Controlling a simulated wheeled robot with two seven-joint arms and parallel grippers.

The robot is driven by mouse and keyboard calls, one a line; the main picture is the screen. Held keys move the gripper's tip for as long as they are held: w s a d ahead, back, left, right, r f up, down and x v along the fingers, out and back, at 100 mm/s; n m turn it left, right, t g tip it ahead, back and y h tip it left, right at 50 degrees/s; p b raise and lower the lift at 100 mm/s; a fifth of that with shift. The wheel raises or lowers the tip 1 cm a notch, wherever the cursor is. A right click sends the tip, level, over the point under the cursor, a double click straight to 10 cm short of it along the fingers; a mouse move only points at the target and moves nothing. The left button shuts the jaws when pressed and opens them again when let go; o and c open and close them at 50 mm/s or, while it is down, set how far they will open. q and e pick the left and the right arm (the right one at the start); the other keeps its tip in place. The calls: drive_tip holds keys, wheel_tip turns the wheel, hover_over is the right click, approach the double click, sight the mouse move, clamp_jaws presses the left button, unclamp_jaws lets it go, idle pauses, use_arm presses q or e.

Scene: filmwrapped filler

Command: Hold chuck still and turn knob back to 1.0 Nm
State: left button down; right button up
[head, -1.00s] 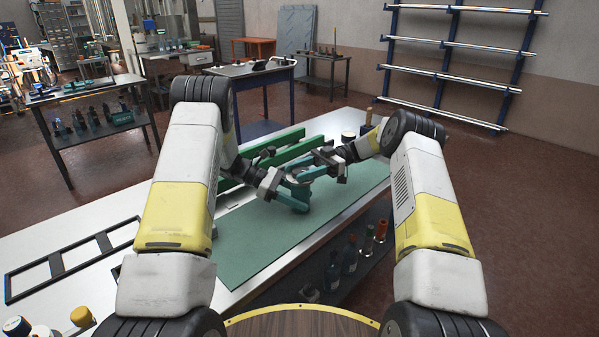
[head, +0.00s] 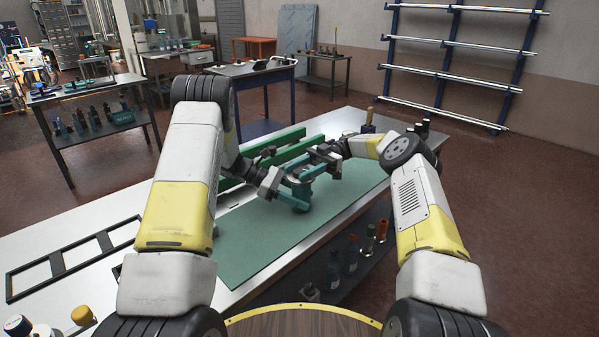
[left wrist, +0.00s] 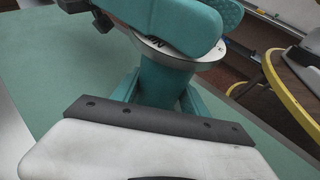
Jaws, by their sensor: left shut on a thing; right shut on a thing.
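A teal torque device with a pale, silvery ring (head: 300,177) stands on the green mat between my two grippers. In the left wrist view, its teal body (left wrist: 160,80) stands upright under the ring (left wrist: 165,48), which bears dark lettering; I cannot read the setting. My left gripper (head: 284,184) is shut on the device from the left. My right gripper (head: 322,163) is shut at the device's upper right, on what appears to be the knob. Rounded teal parts (left wrist: 175,15) cover the top in the left wrist view. The chuck and knob are mostly hidden.
The green mat (head: 255,240) is clear in front of the device. Green rails (head: 285,150) lie behind it. A black frame (head: 75,260) lies at the left of the bench. Dark bottles (head: 332,270) stand on the shelf below the front edge.

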sight(300, 169)
drive_tip(key=shift+w+d, duration=0.1)
drive_tip(key=o, duration=1.4)
wheel_tip(300, 169, up, 10)
